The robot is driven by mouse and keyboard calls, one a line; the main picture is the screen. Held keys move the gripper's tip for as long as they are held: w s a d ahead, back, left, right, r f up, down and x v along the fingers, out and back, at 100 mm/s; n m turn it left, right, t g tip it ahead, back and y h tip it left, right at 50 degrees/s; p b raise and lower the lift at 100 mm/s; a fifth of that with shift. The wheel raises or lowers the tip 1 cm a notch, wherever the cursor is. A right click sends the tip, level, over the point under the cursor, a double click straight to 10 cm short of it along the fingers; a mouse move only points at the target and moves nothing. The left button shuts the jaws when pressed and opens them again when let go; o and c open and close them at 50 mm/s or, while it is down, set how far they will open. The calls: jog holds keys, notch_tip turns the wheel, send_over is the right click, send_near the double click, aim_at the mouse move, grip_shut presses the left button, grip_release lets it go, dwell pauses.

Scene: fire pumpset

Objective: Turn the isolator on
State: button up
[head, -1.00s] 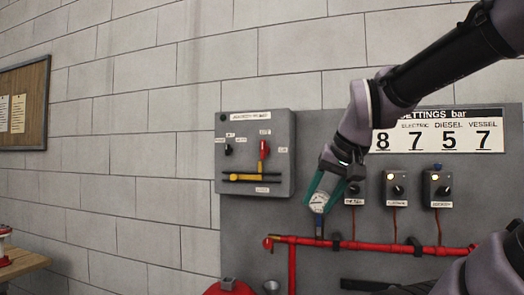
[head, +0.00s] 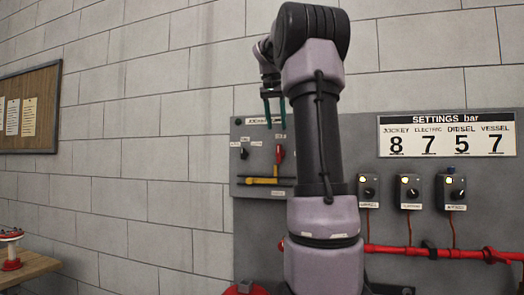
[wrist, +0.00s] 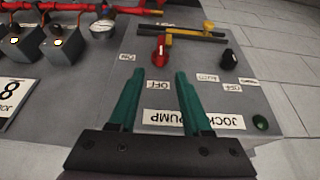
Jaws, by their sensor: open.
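The grey jockey pump panel (head: 258,133) is on the wall board, left of my arm in the head view. Its red isolator handle (head: 279,153) stands upright above a yellow bar. The wrist view shows the panel upside down, with the red handle (wrist: 160,48) pointing toward the label "OFF" (wrist: 158,85); the "ON" label (wrist: 127,57) is to its left. My gripper (head: 274,108) is at the panel's upper part. In the wrist view my gripper (wrist: 155,73) is open and empty, its green fingers short of the handle and roughly in line with it.
A black selector knob (wrist: 228,60) and the yellow bar (wrist: 185,33) are close to the handle. Several control boxes (head: 410,190) and a red pipe (head: 430,252) are right of my arm.

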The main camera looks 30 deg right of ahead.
aim_at(279, 149)
jog(key=x, duration=1)
jog(key=shift+w+f, duration=0.15)
jog(key=shift+f, duration=0.05)
grip_shut()
